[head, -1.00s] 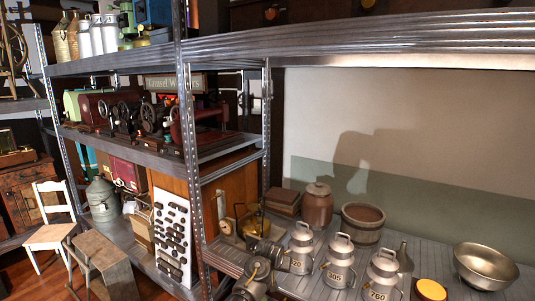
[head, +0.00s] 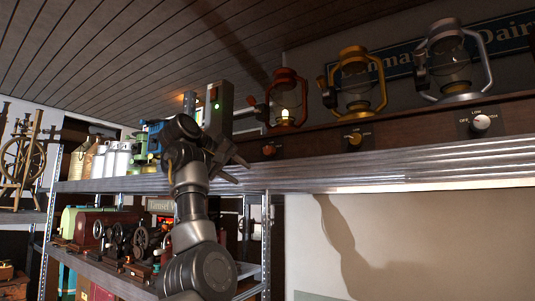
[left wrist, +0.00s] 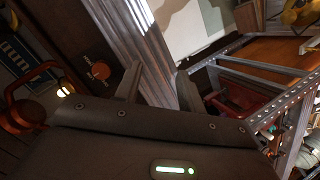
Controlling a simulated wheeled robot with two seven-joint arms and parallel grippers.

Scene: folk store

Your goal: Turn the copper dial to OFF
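The copper dial (head: 270,150) is a small orange-brown round knob on the dark wooden board below the copper lantern (head: 287,98). The lantern has a bright glow inside. The dial also shows in the left wrist view (left wrist: 100,71), left of the fingers; its setting is too small to read. My left gripper (head: 237,169) is raised at the front edge of the upper shelf, left of the dial and apart from it. Its two fingers stand apart with nothing between them, as the left wrist view (left wrist: 158,88) also shows. My right gripper is not in view.
A brass lantern (head: 354,80) with a yellow dial (head: 353,139) and a silver lantern (head: 455,62) with a white dial (head: 481,122) stand further right. The metal shelf edge (head: 400,170) runs below them. Cans and bottles (head: 108,160) stand at the left.

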